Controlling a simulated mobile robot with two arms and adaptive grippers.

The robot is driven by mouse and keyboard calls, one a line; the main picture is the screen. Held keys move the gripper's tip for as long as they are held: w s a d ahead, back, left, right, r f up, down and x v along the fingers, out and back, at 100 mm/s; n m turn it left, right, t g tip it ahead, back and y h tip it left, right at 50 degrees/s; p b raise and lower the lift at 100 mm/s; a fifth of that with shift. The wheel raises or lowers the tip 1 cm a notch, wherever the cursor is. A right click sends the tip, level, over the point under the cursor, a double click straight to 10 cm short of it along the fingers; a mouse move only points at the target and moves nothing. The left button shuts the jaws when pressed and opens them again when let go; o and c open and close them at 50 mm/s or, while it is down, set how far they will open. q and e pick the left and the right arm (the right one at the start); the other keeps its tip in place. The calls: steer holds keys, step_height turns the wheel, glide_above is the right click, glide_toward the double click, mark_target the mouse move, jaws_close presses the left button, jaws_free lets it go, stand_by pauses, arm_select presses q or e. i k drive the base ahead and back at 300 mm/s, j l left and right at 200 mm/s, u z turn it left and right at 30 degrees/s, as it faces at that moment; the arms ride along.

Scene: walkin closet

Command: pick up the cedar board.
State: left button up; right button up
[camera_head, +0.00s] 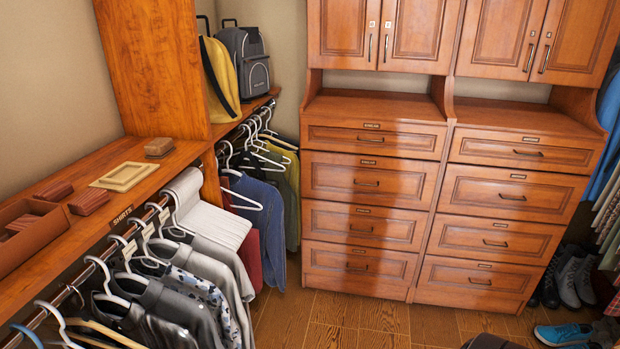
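I see no piece that is clearly marked as the cedar board. On the wooden shelf at the left lies a pale, flat rectangular piece with a raised border (123,177), which may be it. Two reddish-brown blocks (89,202) and (54,191) lie to its left, beside an open brown box (28,238) with a similar piece inside. A small brown block (159,147) lies behind the pale piece. Neither of my grippers is in view.
Shirts on white hangers (180,290) hang below the shelf (175,163) from a rail. A tall wood panel (152,70) rises behind the small block. Drawers (368,180) line the back wall. Shoes (563,334) stand at the right; the middle floor (330,320) is clear.

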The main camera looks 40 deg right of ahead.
mark_target(223, 181)
steer(key=z, duration=0.9)
steer(key=i+l+u, duration=0.1)
steer(key=u, duration=0.35)
steer(key=i+l+u, duration=0.1)
steer(key=u, duration=0.3)
steer(key=l+u, duration=0.3)
steer(key=u, duration=0.15)
